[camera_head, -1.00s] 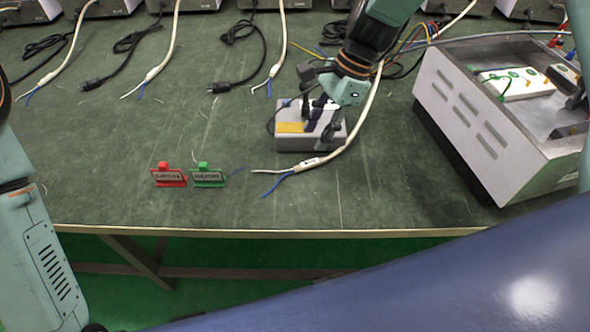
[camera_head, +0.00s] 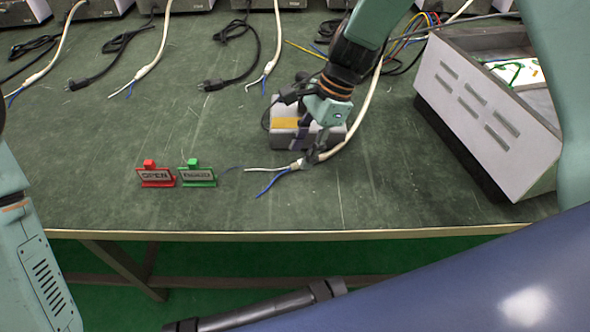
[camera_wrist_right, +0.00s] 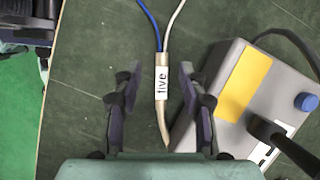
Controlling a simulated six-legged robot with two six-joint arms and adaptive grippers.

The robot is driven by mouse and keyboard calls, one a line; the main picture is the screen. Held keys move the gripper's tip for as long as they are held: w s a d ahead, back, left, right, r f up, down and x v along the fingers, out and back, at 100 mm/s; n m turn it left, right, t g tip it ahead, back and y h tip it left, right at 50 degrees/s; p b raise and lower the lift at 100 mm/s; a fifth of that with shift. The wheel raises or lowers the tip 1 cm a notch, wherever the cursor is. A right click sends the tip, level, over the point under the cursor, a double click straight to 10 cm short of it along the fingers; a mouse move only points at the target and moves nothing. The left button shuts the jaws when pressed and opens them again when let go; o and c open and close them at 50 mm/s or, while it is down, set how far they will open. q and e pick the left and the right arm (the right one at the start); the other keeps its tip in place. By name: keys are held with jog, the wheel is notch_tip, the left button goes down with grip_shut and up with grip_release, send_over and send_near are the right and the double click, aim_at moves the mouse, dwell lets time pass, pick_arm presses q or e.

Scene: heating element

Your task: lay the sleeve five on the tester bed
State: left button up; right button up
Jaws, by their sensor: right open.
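The sleeve labelled five (camera_wrist_right: 161,83) sits on a white cable that splits into a blue and a white wire. In the head view the sleeve (camera_head: 297,164) lies near the table front, partly hidden by my right gripper (camera_head: 308,158). In the wrist view my right gripper (camera_wrist_right: 161,72) is open, with one finger on each side of the sleeve and a gap to both. The tester (camera_head: 485,115) is an open metal box at the right, with a pale bed (camera_head: 520,72) partly visible inside. My left gripper is out of view.
A grey box (camera_wrist_right: 222,118) with a yellow label and a blue knob stands close beside the right finger. Other cables (camera_head: 150,70) lie behind.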

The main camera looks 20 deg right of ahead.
aim_at(290, 168)
jog(key=b+x, duration=0.1)
jog(key=x, duration=0.1)
jog(key=shift+w+a+f, duration=0.15)
jog(key=shift+f, duration=0.25)
jog(key=shift+r, duration=0.1)
jog(key=shift+p, duration=0.3)
grip_shut()
